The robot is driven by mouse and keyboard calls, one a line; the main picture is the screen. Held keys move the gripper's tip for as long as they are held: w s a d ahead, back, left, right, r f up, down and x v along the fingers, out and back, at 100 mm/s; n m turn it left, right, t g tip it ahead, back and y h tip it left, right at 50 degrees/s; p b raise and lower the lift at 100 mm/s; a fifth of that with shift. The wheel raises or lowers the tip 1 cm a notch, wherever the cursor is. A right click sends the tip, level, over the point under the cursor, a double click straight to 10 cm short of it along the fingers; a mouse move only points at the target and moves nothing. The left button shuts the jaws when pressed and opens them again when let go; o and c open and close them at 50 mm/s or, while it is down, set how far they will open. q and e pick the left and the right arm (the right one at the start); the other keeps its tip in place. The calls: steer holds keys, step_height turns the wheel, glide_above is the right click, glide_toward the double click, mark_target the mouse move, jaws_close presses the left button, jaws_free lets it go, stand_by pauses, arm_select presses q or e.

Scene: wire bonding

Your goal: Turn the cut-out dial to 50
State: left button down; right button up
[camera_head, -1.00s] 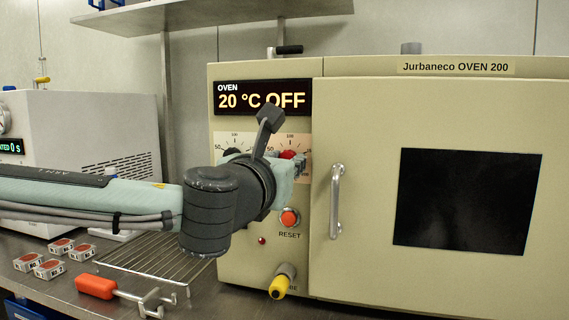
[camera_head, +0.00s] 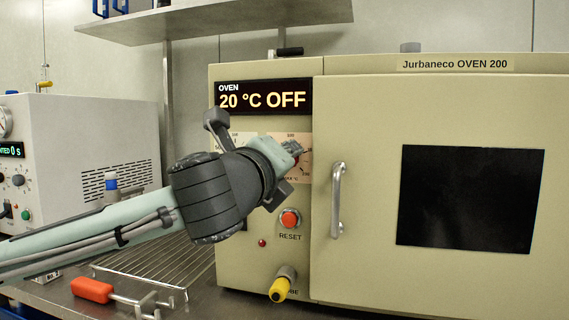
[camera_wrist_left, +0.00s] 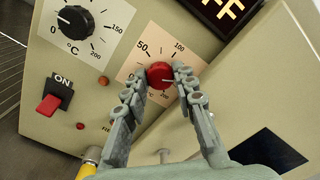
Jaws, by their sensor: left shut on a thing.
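The cut-out dial is a red knob (camera_wrist_left: 159,75) on a pale scale plate, seen in the left wrist view with marks 50, 100 and 200 around it. My left gripper (camera_wrist_left: 161,79) has its two fingers on either side of the knob and is shut on it. I cannot make out where the knob points. In the head view my left gripper (camera_head: 292,150) is at the right-hand scale plate (camera_head: 304,172) under the display and hides most of the knob. My right gripper is not in view.
A black dial (camera_wrist_left: 74,20) and a red ON switch (camera_wrist_left: 48,104) are beside it. The oven display (camera_head: 262,98) reads 20 °C OFF. The red RESET button (camera_head: 290,219), door handle (camera_head: 337,200) and yellow-tipped knob (camera_head: 280,289) are close by. A wire rack (camera_head: 150,270) lies below.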

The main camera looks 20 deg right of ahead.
arm_select(q)
steer(key=shift+f+n+p, duration=0.2)
steer(key=shift+n+p, duration=2.85)
steer(key=shift+n, duration=9.65)
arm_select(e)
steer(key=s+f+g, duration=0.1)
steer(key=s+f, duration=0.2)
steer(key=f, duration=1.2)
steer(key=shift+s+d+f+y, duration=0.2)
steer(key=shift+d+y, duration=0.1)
